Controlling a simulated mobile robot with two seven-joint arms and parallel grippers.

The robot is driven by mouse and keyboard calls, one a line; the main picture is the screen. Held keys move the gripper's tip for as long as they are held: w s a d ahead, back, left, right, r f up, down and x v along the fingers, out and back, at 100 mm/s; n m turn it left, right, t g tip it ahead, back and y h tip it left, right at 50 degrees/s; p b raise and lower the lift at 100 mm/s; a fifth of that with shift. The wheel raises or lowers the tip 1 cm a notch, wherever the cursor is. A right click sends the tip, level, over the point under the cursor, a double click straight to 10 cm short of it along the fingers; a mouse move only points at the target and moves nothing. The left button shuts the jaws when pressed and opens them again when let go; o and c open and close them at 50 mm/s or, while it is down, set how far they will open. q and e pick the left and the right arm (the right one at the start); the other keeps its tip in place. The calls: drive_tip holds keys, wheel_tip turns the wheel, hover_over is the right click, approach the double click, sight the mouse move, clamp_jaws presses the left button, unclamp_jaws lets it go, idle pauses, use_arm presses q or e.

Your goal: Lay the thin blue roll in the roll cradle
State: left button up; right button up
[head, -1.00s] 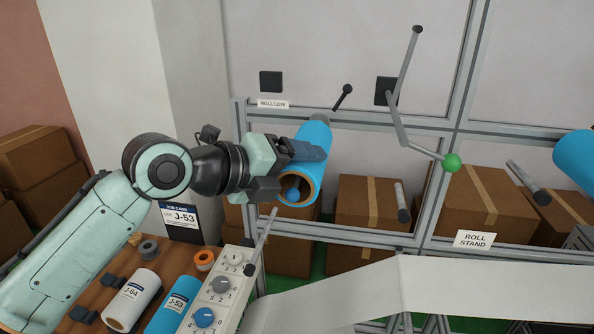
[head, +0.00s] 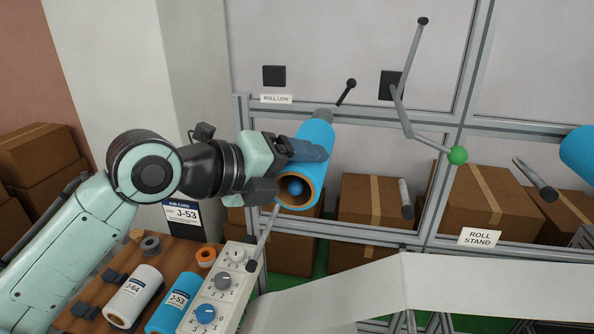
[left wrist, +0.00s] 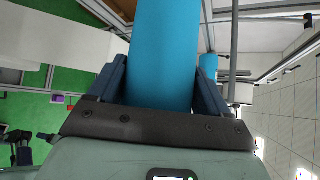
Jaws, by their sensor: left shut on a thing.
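My left gripper (head: 290,165) is shut around a blue roll (head: 312,143) with a brown core. It holds the roll above the workbench, in front of the metal frame, its open end facing me. A blue rounded tip (head: 296,188) shows inside the core, and a grey cylindrical piece (head: 322,114) shows behind the roll's far end. I cannot tell whether the roll is around a spindle. In the left wrist view the roll (left wrist: 165,55) lies between the two fingers. I cannot clearly make out the roll cradle. My right gripper is out of view.
A white J-64 roll (head: 131,296) and a blue J-53 roll (head: 175,300) lie on the bench beside a dial panel (head: 222,288). A crank with a green knob (head: 457,155) juts from the frame. Another blue roll (head: 577,153) is at the right edge. Boxes (head: 375,210) stand behind.

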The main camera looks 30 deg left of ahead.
sight(289, 188)
use_arm(q)
drive_tip(key=shift+s+d+b, duration=0.25)
drive_tip(key=shift+s+b, duration=0.05)
drive_tip(key=shift+s, duration=0.65)
drive_tip(key=shift+s+d+b, duration=0.2)
drive_tip(key=shift+s+b, duration=0.1)
drive_tip(key=shift+s, duration=0.6)
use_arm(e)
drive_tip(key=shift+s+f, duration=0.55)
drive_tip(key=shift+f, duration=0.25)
use_arm(q)
drive_tip(key=shift+s, duration=0.1)
drive_tip(key=shift+s+d, duration=0.25)
drive_tip(key=shift+s, duration=0.6)
drive_tip(key=shift+s+d+b, duration=0.25)
drive_tip(key=shift+s+b, duration=0.1)
drive_tip(key=shift+s, duration=0.65)
drive_tip(key=shift+s+d+b, duration=0.25)
drive_tip(key=shift+s+b, duration=0.05)
drive_tip(key=shift+s, duration=0.65)
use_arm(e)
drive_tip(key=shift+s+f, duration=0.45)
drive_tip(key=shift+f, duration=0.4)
use_arm(q)
drive_tip(key=shift+s, duration=0.1)
